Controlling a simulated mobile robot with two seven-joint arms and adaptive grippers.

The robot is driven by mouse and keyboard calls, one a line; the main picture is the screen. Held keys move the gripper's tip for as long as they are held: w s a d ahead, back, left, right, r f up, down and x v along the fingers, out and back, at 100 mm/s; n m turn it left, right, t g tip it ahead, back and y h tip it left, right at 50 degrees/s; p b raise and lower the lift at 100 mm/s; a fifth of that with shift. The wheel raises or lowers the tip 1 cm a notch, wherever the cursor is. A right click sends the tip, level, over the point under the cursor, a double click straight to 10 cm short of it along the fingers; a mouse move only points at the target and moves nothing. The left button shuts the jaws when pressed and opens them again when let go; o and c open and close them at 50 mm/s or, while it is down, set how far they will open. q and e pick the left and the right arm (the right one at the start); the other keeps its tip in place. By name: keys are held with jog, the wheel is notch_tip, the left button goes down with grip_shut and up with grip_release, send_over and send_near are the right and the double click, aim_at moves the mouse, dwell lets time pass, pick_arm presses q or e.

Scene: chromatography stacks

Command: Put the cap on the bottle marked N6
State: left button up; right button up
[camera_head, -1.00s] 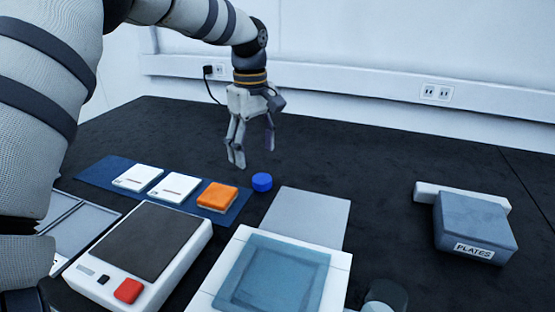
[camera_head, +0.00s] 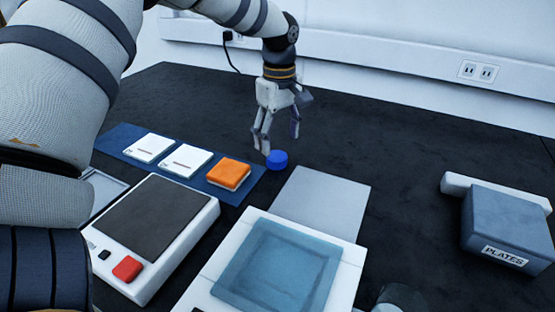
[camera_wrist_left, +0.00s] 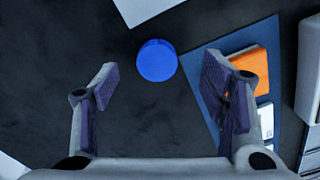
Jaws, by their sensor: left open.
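A round blue cap (camera_head: 277,159) lies on the black table, just off the corner of a blue mat. My left gripper (camera_head: 278,145) is open above and behind it, fingers pointing down. In the left wrist view the cap (camera_wrist_left: 157,60) shows beyond and between the two spread fingertips (camera_wrist_left: 158,85), with nothing held. No bottle marked N6 can be made out; a partly cut-off clear round vessel (camera_head: 402,300) stands at the bottom edge, and I cannot read a mark on it. My right gripper is not in view.
The blue mat (camera_head: 122,138) holds two white squares (camera_head: 186,159) and an orange block (camera_head: 229,173). A scale (camera_head: 160,228) with a red button, a grey sheet (camera_head: 322,200) and a white unit with a blue-grey top (camera_head: 277,265) stand nearer. A box labelled PLATES (camera_head: 505,225) is right. The back table is clear.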

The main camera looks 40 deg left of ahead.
aim_at(277, 156)
pick_arm(q)
jog(key=shift+f, duration=0.25)
jog(key=f, duration=0.1)
jog(key=a+f, duration=0.1)
jog(key=f, duration=0.2)
jog(key=shift+w+a+f+b, duration=0.15)
jog(key=shift+w+f+b, duration=0.15)
jog(key=shift+b, duration=0.1)
jog(key=shift+f, duration=0.35)
jog(key=c, duration=1)
